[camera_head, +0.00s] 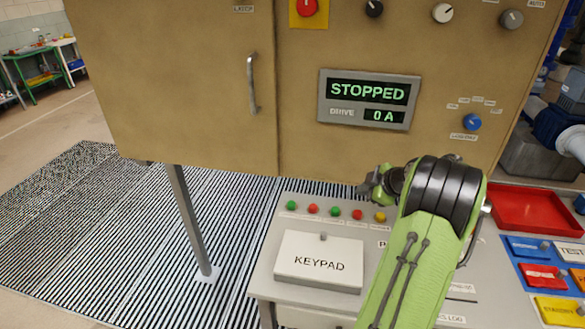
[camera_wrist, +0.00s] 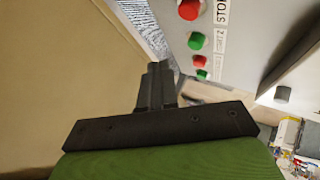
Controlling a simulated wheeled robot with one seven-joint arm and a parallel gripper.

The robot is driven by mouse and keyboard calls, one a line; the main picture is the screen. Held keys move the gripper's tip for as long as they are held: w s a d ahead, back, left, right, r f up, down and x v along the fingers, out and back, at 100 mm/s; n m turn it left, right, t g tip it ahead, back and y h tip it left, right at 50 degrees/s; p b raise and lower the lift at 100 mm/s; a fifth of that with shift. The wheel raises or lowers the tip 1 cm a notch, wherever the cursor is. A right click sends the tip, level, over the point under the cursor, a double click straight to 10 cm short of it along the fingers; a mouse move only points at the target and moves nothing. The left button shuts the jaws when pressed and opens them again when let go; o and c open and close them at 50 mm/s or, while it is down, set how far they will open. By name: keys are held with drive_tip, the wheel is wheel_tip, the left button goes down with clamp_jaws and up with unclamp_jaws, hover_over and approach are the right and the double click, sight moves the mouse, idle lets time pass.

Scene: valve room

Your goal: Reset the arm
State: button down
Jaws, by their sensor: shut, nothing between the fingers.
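My green and black arm reaches up from the bottom right in the head view, in front of the brown cabinet (camera_head: 180,85). My gripper (camera_head: 366,186) points left above the grey desk, near its row of buttons. In the wrist view my gripper (camera_wrist: 158,70) shows as dark fingers close together with nothing between them. The fingers are apart from the cabinet face on the left and the red and green buttons (camera_wrist: 196,41) on the right. A display (camera_head: 368,100) on the cabinet reads STOPPED, DRIVE 0 A.
A white KEYPAD cover (camera_head: 320,262) with a knob sits on the desk. A red tray (camera_head: 537,210) and coloured tags (camera_head: 543,278) lie to the right. A door handle (camera_head: 252,84) sticks out of the cabinet. The striped floor (camera_head: 100,225) at left is clear except for a post (camera_head: 190,220).

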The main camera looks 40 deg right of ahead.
drive_tip(key=w+a+r+m+g, duration=0.1)
drive_tip(key=a+r, duration=0.2)
drive_tip(key=a, duration=0.6)
drive_tip(key=a+r+m+g+y, duration=0.1)
drive_tip(key=a+r, duration=0.3)
drive_tip(key=a, duration=0.5)
drive_tip(key=w+a+r+m, duration=0.1)
drive_tip(key=a+r, duration=0.2)
drive_tip(key=a, duration=0.6)
drive_tip(key=s+a+f+m, duration=0.1)
drive_tip(key=s+a+m, duration=0.1)
drive_tip(key=s+a, duration=0.4)
drive_tip(key=s+a+m+g, duration=0.1)
drive_tip(key=s+a+m, duration=0.1)
drive_tip(key=s+a, duration=0.5)
drive_tip(key=s, duration=0.5)
drive_tip(key=shift+f+m+g, duration=0.3)
drive_tip(key=shift+f, duration=0.05)
drive_tip(key=shift+s, duration=0.1)
drive_tip(key=shift+a, duration=0.1)
